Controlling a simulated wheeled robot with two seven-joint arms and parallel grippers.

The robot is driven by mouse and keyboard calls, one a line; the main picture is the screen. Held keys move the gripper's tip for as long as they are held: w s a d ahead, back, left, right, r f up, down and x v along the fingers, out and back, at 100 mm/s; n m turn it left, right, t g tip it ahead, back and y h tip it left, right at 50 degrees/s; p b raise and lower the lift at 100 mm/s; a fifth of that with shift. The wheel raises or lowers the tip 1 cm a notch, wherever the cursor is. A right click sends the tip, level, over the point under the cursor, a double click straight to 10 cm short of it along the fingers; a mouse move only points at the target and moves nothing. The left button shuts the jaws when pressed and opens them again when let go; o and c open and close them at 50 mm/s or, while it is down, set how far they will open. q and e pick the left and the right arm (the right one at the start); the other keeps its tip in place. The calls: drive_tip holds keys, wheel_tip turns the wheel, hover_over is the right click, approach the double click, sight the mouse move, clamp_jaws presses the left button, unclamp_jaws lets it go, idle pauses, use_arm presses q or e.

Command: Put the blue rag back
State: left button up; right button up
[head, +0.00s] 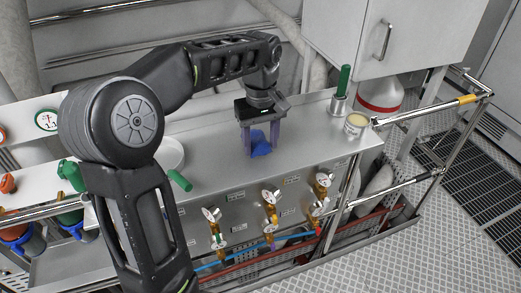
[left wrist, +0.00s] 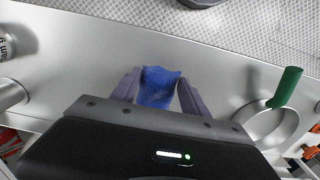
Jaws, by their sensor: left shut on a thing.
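The blue rag (head: 260,145) is at the metal counter top (head: 215,125), between the fingers of my left gripper (head: 260,150). In the left wrist view the rag (left wrist: 158,86) is bunched between the two purple-grey fingers of the left gripper (left wrist: 158,95), which are shut on it. The gripper points down at the counter. I cannot tell whether the rag touches the counter surface. My right gripper is not in view.
A pan with a green handle (head: 180,180) lies left of the gripper. Valves (head: 270,197) line the front. The counter around the rag is clear.

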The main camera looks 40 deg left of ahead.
sight(261, 143)
use_arm(q)
wheel_tip(261, 143, down, 2)
drive_tip(key=shift+f, duration=0.5)
drive_tip(key=shift+f, duration=0.2)
drive_tip(key=o, duration=1.5)
drive_tip(key=shift+c, duration=0.2)
drive_tip(key=shift+r, duration=0.1)
